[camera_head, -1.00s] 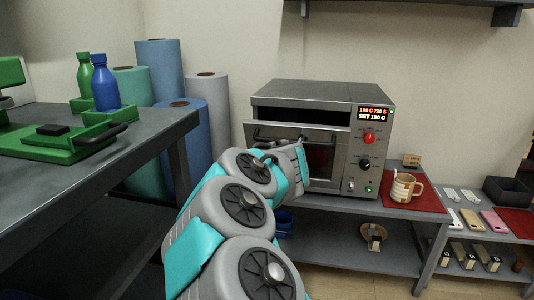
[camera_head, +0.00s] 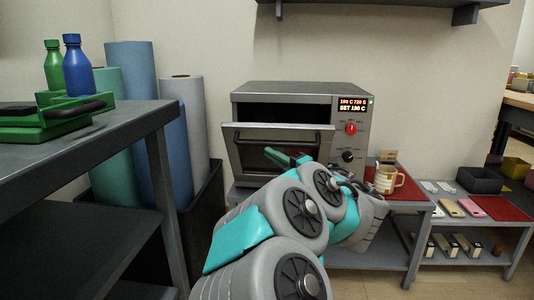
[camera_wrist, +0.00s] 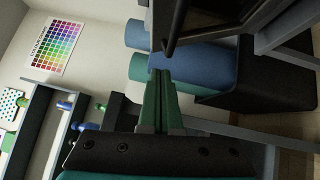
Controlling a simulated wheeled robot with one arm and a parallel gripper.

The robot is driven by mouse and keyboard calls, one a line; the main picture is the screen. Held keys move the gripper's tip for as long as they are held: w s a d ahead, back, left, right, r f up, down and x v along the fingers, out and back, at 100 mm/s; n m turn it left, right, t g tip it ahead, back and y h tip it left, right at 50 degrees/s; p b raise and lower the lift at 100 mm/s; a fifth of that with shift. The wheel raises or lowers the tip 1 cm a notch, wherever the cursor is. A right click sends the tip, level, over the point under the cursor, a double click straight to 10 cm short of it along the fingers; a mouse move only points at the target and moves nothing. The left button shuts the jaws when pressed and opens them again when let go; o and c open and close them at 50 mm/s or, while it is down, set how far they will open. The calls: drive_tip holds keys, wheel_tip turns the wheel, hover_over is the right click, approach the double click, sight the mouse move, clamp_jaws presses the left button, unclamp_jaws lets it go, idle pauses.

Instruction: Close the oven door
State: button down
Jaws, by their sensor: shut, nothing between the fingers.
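The grey oven (camera_head: 300,92) stands on a low shelf against the wall. Its door (camera_head: 250,158) is hinged low and tilted outward, with a dark gap above its top edge. A dark bar handle (camera_head: 280,128) runs along the door's upper part. My gripper (camera_head: 290,157) is in front of the door, its green fingers pointing left, below the handle. In the wrist view the gripper's green fingers (camera_wrist: 160,85) lie together, empty. A dark edge with a bar (camera_wrist: 168,30), likely the oven door and handle, shows beyond the fingertips. Whether the fingers touch the door I cannot tell.
A striped mug (camera_head: 386,180) stands on a red mat right of the oven. A grey table (camera_head: 80,135) with bottles and a green press is at left. Tall blue and green rolls (camera_head: 135,90) stand in a dark bin (camera_head: 205,210) between table and oven.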

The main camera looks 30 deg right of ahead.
sight(254, 144)
drive_tip(key=b+x, duration=0.1)
drive_tip(key=x, duration=0.7)
drive_tip(key=shift+w+f, duration=0.1)
drive_tip(key=shift+w, duration=0.1)
drive_tip(key=shift+w+d+r, duration=0.2)
drive_tip(key=shift+w+d, duration=0.35)
drive_tip(key=shift+w, duration=0.3)
drive_tip(key=shift+w+d+r, duration=0.15)
drive_tip(key=shift+w+d, duration=0.4)
drive_tip(key=shift+w, duration=0.3)
